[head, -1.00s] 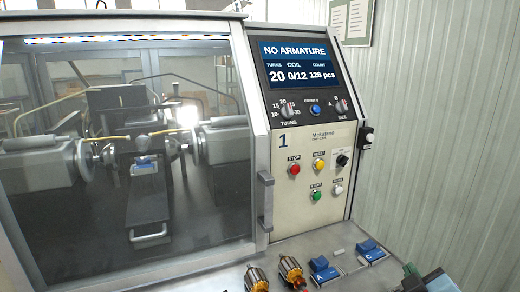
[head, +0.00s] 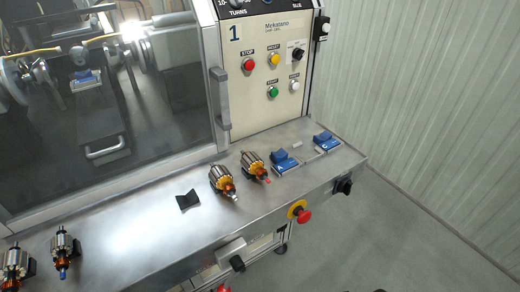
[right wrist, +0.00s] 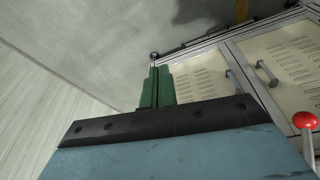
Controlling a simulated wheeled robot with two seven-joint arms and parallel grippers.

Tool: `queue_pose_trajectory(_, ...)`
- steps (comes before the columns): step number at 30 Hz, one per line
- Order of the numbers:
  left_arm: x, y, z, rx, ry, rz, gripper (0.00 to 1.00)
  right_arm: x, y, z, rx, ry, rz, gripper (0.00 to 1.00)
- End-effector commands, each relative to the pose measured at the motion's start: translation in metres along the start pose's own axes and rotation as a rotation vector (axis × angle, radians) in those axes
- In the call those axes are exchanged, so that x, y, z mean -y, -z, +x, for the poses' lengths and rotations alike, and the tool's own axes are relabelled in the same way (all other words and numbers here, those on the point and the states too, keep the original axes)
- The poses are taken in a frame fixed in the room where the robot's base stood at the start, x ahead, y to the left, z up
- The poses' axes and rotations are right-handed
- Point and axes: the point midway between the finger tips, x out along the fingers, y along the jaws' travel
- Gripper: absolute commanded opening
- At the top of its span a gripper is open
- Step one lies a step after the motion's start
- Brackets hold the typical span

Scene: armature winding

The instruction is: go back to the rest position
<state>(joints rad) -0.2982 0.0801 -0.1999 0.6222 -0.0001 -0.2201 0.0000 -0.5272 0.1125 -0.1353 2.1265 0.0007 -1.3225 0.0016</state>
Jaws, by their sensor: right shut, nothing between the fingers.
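My right gripper (right wrist: 156,86) shows in the right wrist view, its green fingers together and empty. It hangs clear of the machine, with floor and cabinet doors beyond it. Neither gripper shows clearly in the head view now; a small dark shape at the bottom edge is too cut off to tell. My left gripper is out of view.
The winding machine's steel shelf (head: 150,222) holds armatures (head: 223,181) (head: 255,165) (head: 62,250), a black holder (head: 188,199) and blue blocks (head: 285,162) (head: 326,141). A red emergency stop (head: 304,216) juts from its front. The floor (head: 410,225) to the right is clear.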

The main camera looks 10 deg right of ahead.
Motion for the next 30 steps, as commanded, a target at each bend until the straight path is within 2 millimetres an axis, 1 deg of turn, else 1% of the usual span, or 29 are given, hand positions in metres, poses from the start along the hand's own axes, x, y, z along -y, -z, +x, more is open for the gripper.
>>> queue_pose_trajectory(1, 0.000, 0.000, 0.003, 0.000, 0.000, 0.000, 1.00, 0.001, -0.007, 0.022, 0.015, 0.002, -0.002, 0.00)
queue_pose_trajectory(5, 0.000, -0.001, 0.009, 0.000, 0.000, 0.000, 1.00, 0.004, -0.029, 0.078, 0.037, 0.005, -0.006, 0.00)
queue_pose_trajectory(6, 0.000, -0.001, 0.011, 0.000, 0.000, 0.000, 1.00, 0.005, -0.038, 0.096, 0.046, 0.006, -0.008, 0.00)
queue_pose_trajectory(8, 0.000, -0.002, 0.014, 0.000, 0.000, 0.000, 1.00, 0.006, -0.053, 0.121, 0.056, 0.007, -0.010, 0.00)
queue_pose_trajectory(9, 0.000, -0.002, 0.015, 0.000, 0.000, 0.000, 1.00, 0.006, -0.064, 0.137, 0.065, 0.008, -0.012, 0.00)
queue_pose_trajectory(11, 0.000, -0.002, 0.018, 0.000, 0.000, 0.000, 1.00, 0.007, -0.081, 0.160, 0.076, 0.009, -0.014, 0.00)
queue_pose_trajectory(12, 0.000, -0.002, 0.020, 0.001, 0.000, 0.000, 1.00, 0.008, -0.093, 0.174, 0.083, 0.010, -0.016, 0.00)
queue_pose_trajectory(14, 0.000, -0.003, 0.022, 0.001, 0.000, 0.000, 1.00, 0.009, -0.113, 0.194, 0.096, 0.012, -0.018, 0.00)
queue_pose_trajectory(15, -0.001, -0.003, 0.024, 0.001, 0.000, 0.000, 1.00, 0.010, -0.127, 0.206, 0.102, 0.013, -0.020, 0.00)
queue_pose_trajectory(17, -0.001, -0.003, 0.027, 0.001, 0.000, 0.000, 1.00, 0.011, -0.149, 0.222, 0.116, 0.014, -0.023, 0.00)
queue_pose_trajectory(18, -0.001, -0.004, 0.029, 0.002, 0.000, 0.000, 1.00, 0.011, -0.163, 0.232, 0.122, 0.015, -0.025, 0.00)
queue_pose_trajectory(22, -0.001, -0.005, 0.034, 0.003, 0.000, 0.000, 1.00, 0.011, -0.210, 0.257, 0.146, 0.017, -0.031, 0.00)
queue_pose_trajectory(24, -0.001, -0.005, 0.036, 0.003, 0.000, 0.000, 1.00, 0.011, -0.233, 0.265, 0.156, 0.017, -0.034, 0.00)
queue_pose_trajectory(27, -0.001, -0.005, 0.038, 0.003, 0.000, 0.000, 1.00, 0.011, -0.257, 0.271, 0.166, 0.018, -0.037, 0.00)
queue_pose_trajectory(30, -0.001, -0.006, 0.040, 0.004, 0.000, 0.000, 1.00, 0.011, -0.271, 0.274, 0.172, 0.019, -0.039, 0.00)
